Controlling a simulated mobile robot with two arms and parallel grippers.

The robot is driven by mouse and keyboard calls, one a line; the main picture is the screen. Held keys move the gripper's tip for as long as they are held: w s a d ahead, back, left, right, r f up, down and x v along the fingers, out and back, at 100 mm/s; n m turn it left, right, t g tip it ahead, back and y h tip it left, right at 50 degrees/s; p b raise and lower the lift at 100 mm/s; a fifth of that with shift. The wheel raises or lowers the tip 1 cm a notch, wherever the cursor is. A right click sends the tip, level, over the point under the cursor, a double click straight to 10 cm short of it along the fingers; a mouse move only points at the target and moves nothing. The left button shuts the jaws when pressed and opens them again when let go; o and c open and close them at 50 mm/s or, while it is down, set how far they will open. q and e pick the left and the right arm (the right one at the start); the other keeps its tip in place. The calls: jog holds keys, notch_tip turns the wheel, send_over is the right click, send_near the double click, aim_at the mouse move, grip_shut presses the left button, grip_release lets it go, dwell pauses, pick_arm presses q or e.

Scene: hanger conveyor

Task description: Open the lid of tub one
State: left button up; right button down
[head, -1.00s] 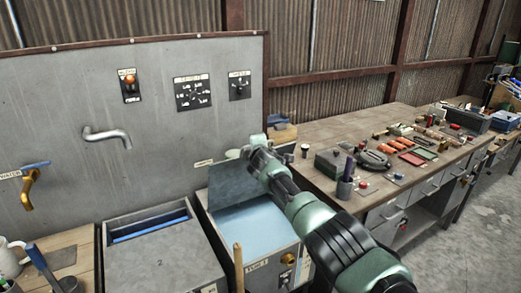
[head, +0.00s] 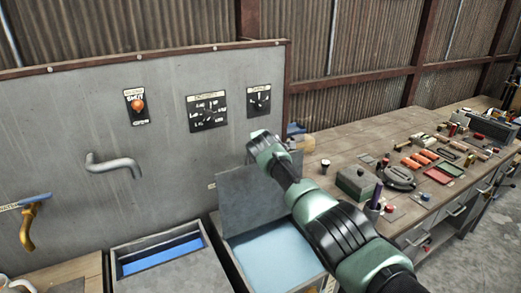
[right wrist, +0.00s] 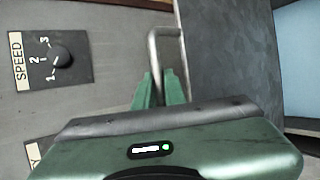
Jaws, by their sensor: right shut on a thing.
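Tub one (head: 236,266) is the grey tub with a pale blue inside, in the lower middle of the head view. Its grey lid (head: 250,205) is raised and stands steeply at the back of the opening. My right gripper (right wrist: 160,85) is shut on the lid's metal handle (right wrist: 167,36), seen in the right wrist view beside the dark lid (right wrist: 232,60). In the head view my right wrist covers the lid's top edge and hides the fingers. My left gripper is not in view.
A second grey tub (head: 172,277) with a partly open blue top stands to the left. Behind is a grey panel (head: 70,120) with a spout (head: 115,165), switch and dials. A cluttered wooden bench (head: 345,150) stands to the right.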

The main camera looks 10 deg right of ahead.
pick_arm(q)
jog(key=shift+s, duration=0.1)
pick_arm(e)
jog(key=shift+w, duration=0.1)
jog(key=c, duration=1.5)
grip_release()
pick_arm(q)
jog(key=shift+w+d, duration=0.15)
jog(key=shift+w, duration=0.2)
pick_arm(e)
jog(key=shift+r, duration=0.1)
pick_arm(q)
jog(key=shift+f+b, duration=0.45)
pick_arm(e)
jog(key=v, duration=0.7)
jog(key=shift+s, duration=0.35)
